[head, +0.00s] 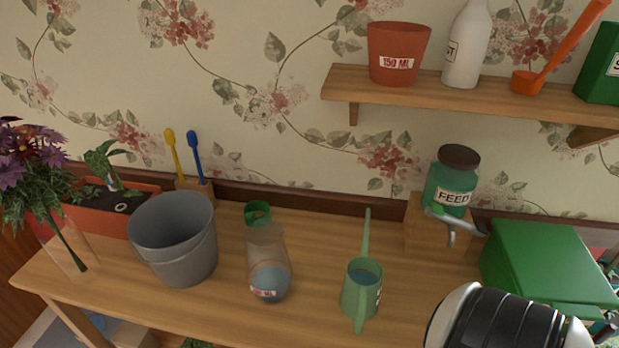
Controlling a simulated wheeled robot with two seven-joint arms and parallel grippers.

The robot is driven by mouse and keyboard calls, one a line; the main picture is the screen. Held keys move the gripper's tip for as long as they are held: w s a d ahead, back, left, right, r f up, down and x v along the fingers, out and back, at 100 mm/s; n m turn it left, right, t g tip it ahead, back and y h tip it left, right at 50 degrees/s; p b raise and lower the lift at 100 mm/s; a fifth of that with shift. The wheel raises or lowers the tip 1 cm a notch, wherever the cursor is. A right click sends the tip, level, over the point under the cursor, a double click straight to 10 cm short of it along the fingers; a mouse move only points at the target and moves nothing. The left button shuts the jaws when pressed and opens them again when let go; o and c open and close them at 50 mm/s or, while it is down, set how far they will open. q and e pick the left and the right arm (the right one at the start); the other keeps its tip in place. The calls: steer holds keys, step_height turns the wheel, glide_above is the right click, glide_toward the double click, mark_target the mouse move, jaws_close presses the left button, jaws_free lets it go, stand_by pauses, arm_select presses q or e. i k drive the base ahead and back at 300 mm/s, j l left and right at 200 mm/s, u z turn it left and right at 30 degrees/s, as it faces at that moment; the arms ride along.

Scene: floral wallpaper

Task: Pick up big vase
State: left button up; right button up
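A clear glass vase (66,254) stands at the left end of the wooden table, holding a bunch of purple flowers (28,165) with green leaves. Its glass is faint against the background, and part of the bouquet is cut off by the left edge. A clear bottle-like container (268,262) with a green top and liquid in the bottom stands mid-table. Which of these is the big vase is not marked. A black and white link of my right arm shows at the lower right, but its fingers are not visible. My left gripper is out of view.
On the table (315,250) are a grey bucket (175,243), a green watering can (361,290), a red planter (100,215), a FEED jar (452,183) on a wooden stand and a green box (548,265). A shelf (480,92) above holds a terracotta pot (397,45) and a white bottle (467,45).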

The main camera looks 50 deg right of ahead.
mark_target(269, 271)
steer(key=z, duration=1.1)
